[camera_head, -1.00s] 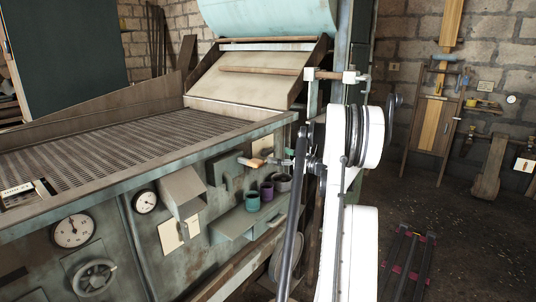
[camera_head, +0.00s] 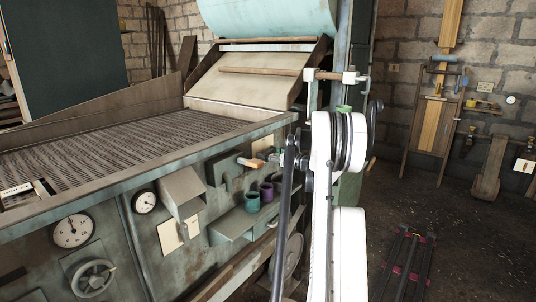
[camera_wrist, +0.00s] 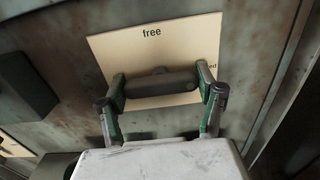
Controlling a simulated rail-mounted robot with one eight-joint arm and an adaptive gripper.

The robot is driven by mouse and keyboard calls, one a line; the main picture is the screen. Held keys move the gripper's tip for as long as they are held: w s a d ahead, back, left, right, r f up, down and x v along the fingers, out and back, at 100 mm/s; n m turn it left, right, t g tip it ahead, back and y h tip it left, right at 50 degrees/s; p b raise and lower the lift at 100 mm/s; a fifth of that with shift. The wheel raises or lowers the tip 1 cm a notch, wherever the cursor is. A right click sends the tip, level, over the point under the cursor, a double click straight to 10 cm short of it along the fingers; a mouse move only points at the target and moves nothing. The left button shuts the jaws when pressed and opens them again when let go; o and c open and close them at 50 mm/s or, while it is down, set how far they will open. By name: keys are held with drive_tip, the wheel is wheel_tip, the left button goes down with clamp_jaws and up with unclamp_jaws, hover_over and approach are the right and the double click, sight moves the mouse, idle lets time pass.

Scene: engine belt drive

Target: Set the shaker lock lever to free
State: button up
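In the wrist view, a cream plate (camera_wrist: 190,38) reads "free" at its top, with a partly hidden word ending in "ed" at its right. The shaker lock lever's dark cylindrical handle (camera_wrist: 160,84) lies across the plate, nearly level. My gripper (camera_wrist: 162,84) is open, with one green-and-black finger at each end of the handle. I cannot tell whether the fingers touch it. In the head view, my gripper (camera_head: 275,158) is small at the machine's front panel beside a cream plate (camera_head: 262,146); the lever is not clearly visible there.
An orange-handled lever (camera_head: 250,162) sits just left of my gripper. Below are a teal cup (camera_head: 252,202) and a purple cup (camera_head: 266,192) on a shelf (camera_head: 232,226). A dark box (camera_wrist: 22,84) stands left of the plate in the wrist view.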

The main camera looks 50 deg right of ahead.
drive_tip(key=c, duration=0.4)
drive_tip(key=n+b, duration=0.1)
drive_tip(key=n, duration=0.3)
drive_tip(key=shift+f+n+b, duration=0.1)
drive_tip(key=shift+n+b, duration=0.2)
drive_tip(key=shift+b, duration=0.05)
drive_tip(key=n+b, duration=0.1)
drive_tip(key=n, duration=0.3)
drive_tip(key=shift+n, duration=0.3)
drive_tip(key=n+b, duration=0.1)
drive_tip(key=n, duration=0.3)
drive_tip(key=shift+n, duration=2.5)
